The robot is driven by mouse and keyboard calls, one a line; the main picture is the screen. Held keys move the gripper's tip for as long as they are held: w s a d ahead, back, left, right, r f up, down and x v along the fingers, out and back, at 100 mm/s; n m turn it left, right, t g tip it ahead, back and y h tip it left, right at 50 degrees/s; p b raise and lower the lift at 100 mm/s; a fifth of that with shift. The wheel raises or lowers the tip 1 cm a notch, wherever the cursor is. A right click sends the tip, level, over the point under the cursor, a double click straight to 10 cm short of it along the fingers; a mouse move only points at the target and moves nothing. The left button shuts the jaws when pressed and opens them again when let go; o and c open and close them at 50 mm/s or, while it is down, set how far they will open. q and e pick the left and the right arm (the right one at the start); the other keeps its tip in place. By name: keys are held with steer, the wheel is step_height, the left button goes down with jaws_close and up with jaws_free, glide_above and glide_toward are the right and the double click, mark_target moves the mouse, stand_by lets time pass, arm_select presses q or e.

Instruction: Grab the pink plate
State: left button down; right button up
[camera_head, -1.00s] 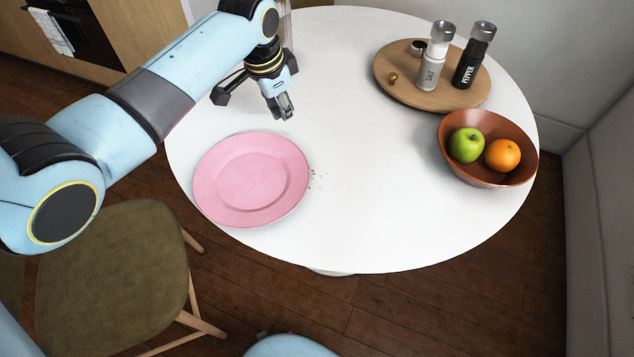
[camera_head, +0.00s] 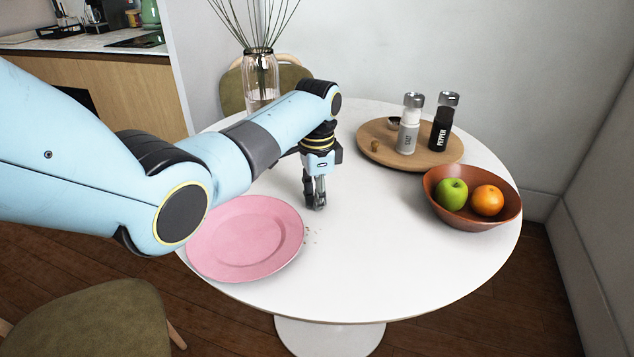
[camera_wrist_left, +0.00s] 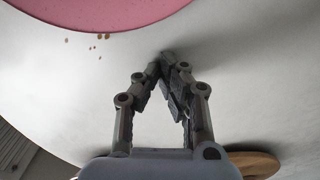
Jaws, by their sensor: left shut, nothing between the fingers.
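The pink plate (camera_head: 246,240) lies flat on the left part of the white round table, near its edge. My left gripper (camera_head: 317,207) points down at the table just right of the plate's far right rim, apart from it. Its fingers are closed together with nothing between them. In the left wrist view the shut fingertips (camera_wrist_left: 166,58) show at the middle, and part of the plate (camera_wrist_left: 100,10) shows at the upper left. My right gripper is not in view.
Crumbs lie right of the plate. A brown bowl (camera_head: 472,217) with a green apple (camera_head: 451,193) and an orange (camera_head: 487,201) stands at the right. A wooden board (camera_head: 376,150) holds salt (camera_head: 409,130) and pepper (camera_head: 443,125). A vase (camera_head: 261,80) stands behind. The table's front middle is clear.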

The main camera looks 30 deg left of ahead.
mark_target(268, 215)
arm_select(q)
steer(key=s+a, duration=0.1)
steer(key=s+a+p, duration=0.1)
steer(key=shift+s+a+r, duration=0.2)
steer(key=shift+s+a, duration=0.05)
steer(key=shift+s, duration=0.15)
steer(key=shift+s+a, duration=0.1)
steer(key=s+a+p, duration=0.2)
steer(key=p, duration=0.1)
steer(key=s+a+p, duration=0.2)
steer(key=p, duration=0.1)
steer(key=shift+s+r, duration=0.2)
steer(key=shift+s, duration=0.15)
steer(key=shift+s+a+f, duration=0.1)
steer(key=shift+s, duration=0.05)
steer(key=shift+f, duration=0.15)
